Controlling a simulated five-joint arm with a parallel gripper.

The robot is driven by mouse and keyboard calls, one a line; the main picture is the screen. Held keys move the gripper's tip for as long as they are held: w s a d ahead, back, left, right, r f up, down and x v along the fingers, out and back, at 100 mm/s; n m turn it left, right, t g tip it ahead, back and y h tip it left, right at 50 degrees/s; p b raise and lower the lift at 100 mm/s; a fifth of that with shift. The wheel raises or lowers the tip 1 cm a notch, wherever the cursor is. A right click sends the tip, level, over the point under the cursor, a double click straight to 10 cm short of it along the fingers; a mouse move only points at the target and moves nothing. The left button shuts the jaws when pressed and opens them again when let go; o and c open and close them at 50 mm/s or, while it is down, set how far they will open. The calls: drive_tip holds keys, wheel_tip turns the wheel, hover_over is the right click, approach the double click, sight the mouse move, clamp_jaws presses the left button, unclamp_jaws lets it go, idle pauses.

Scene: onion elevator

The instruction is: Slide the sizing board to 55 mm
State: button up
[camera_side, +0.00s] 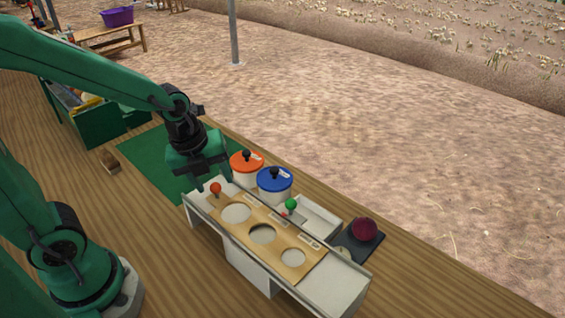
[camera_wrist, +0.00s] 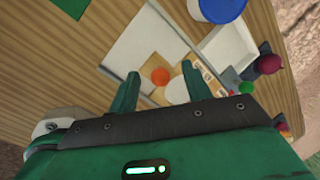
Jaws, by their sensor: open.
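The sizing board (camera_side: 248,231) is a tan wooden board with three round holes, lying in a long pale frame (camera_side: 346,284). Small white labels on it are too small to read. An orange-red ball knob (camera_side: 215,188) stands at the board's left end. My gripper (camera_side: 212,183) is open and empty, pointing down close to this knob. In the wrist view, the orange knob (camera_wrist: 160,76) appears between the spread fingers of my gripper (camera_wrist: 160,70); I cannot tell whether they touch it. Part of the board (camera_wrist: 206,84) shows right of the fingers, partly hidden.
Orange-lidded (camera_side: 246,161) and blue-lidded (camera_side: 274,180) pots stand behind the frame. A green ball knob (camera_side: 291,204), a white tray (camera_side: 318,216) and a red onion (camera_side: 364,229) on a dark pad are to the right. A green mat (camera_side: 150,160) lies left. Bare wood is in front.

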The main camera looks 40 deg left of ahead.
drive_tip(key=shift+r, duration=2.5)
drive_tip(key=shift+s, duration=0.1)
drive_tip(key=s+a+r+n+t, duration=0.1)
drive_tip(key=s+r+n, duration=0.2)
drive_tip(key=n, duration=0.9)
drive_tip(key=s+a+r+n+t, duration=0.1)
drive_tip(key=s+r+n, duration=0.2)
drive_tip(key=n, duration=0.9)
drive_tip(key=shift+s+n+t, duration=0.3)
drive_tip(key=shift+s, duration=0.35)
